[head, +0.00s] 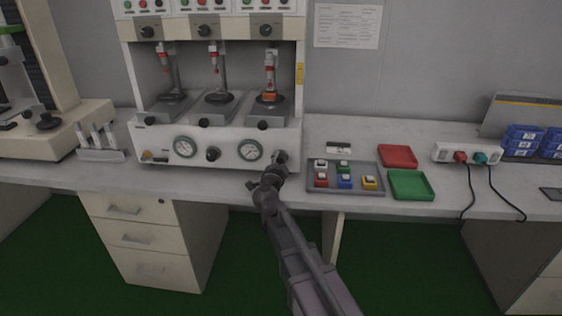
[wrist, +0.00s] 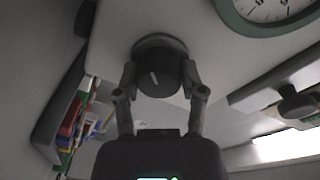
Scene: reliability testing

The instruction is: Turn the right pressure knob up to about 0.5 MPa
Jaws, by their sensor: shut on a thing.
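In the head view my gripper (head: 278,162) is at the panel's lower right and mostly hides the knob. The right pressure gauge (head: 250,150) is just left of it; its needle is too small to read. Part of a gauge (wrist: 270,10) also shows in the wrist view, cut off at the top.
The left gauge (head: 185,147) and left knob (head: 213,154) are on the same panel. A grey tray (head: 313,188) with several coloured switches lies close to the right of my gripper. Red (head: 398,155) and green (head: 410,184) trays lie beyond it.

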